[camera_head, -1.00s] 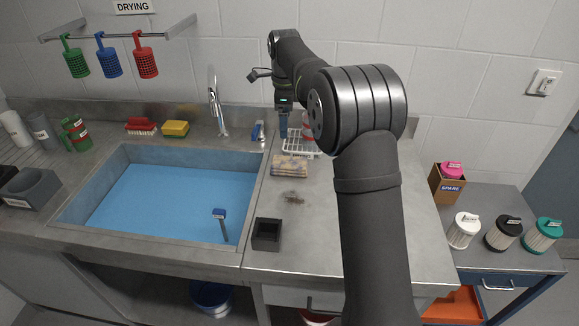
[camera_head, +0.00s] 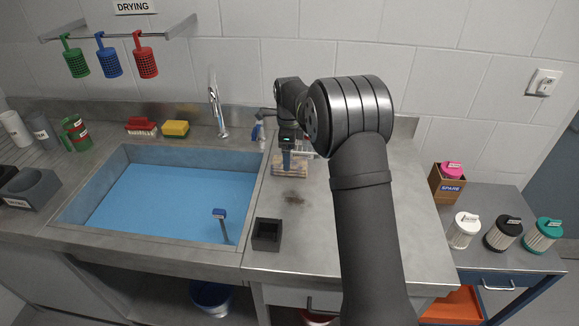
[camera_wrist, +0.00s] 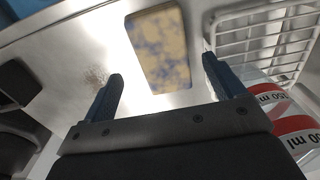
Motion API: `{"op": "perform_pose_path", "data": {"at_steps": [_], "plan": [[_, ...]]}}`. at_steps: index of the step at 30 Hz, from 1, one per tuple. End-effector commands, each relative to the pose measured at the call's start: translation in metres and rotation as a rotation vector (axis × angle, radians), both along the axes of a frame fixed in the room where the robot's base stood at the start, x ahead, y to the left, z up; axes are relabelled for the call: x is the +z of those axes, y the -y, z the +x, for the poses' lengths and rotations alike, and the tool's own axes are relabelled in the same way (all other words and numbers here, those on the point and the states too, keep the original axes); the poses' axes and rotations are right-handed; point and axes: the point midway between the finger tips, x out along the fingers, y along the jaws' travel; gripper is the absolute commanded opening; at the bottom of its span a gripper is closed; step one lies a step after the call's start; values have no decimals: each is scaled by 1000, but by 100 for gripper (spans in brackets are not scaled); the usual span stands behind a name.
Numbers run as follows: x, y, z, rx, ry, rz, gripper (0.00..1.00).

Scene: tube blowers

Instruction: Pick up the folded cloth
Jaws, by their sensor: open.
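The folded cloth (camera_head: 302,168) lies flat on the steel counter just right of the sink; my gripper partly covers it. In the wrist view it shows as a tan rectangle with blue-grey blotches (camera_wrist: 160,50). My gripper (camera_head: 287,168) points down at the cloth in the head view. In the wrist view my gripper (camera_wrist: 160,70) has its two blue fingers wide apart, one to each side of the cloth, with nothing between them. The exact height of the fingers above the cloth is hard to tell.
A dark stain (camera_head: 295,197) and a black open box (camera_head: 267,234) are on the counter in front. The sink (camera_head: 150,205) is left. Counter right of the stain is clear.

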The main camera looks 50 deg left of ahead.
Motion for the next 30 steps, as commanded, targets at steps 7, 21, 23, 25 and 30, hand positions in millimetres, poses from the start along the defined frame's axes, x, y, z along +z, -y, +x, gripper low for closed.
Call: {"op": "perform_pose_path", "data": {"at_steps": [7,21,23,25,30], "plan": [[-37,0,3,0,-1,-1,87],[-45,0,3,1,0,1,52],[-45,0,3,1,0,1,40],[-45,0,3,1,0,1,39],[-44,0,3,1,0,1,39]]}}
